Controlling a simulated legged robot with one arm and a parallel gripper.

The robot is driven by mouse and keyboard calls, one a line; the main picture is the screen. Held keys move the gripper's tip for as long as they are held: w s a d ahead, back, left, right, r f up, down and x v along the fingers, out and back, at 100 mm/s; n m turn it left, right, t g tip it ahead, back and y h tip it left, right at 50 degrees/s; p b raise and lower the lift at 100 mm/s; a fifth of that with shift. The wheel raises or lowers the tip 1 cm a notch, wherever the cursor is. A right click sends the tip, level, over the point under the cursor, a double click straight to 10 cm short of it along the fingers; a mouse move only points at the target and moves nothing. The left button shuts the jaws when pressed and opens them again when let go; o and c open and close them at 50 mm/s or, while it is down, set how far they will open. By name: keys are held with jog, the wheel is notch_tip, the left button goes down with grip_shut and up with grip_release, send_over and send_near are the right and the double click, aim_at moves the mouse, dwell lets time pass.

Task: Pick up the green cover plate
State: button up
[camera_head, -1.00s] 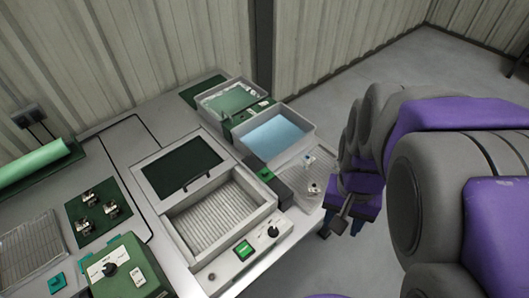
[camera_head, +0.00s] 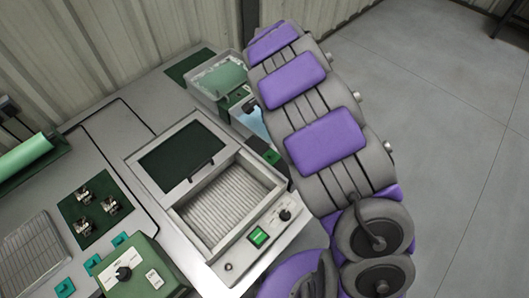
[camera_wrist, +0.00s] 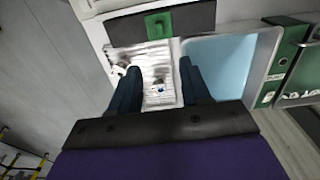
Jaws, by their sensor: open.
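A small green plate (camera_head: 271,157) sits on a dark block at the bench's right side, partly beside my arm. A green piece on a dark block also shows at the top of the wrist view (camera_wrist: 158,25). I cannot tell for certain that it is the cover plate, as other green pieces are in view. My gripper (camera_wrist: 160,88) is open and empty in the wrist view, its two dark fingers spread over a ribbed metal tray (camera_wrist: 150,58) with small parts on it. The green piece lies beyond the fingertips. In the head view my arm hides the gripper.
A blue-filled basin (camera_wrist: 222,62) lies right of the fingers. A pale green basin (camera_head: 218,79) stands behind. An open ribbed machine bay (camera_head: 225,205) with a dark lid panel (camera_head: 182,158) is left of my arm. Open floor (camera_head: 440,130) lies right.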

jog(key=b, duration=0.2)
send_over(272, 154)
jog(key=f, duration=1.2)
jog(key=shift+w+a+f, duration=0.25)
jog(key=shift+w+a, duration=0.1)
jog(key=shift+a, duration=0.05)
jog(key=shift+d+f, duration=0.25)
jog(key=shift+d, duration=0.1)
jog(key=f, duration=0.1)
jog(key=f+b, duration=0.1)
jog(key=f, duration=0.2)
jog(key=shift+s+d+f, duration=0.15)
jog(key=shift+s+d, duration=0.1)
jog(key=shift+s, duration=0.05)
jog(key=shift+a+f, duration=0.2)
jog(key=shift+f, duration=0.05)
jog(key=shift+a, duration=0.35)
jog(key=shift+d, duration=0.4)
jog(key=c, duration=0.7)
jog(key=shift+a, duration=0.15)
grip_shut()
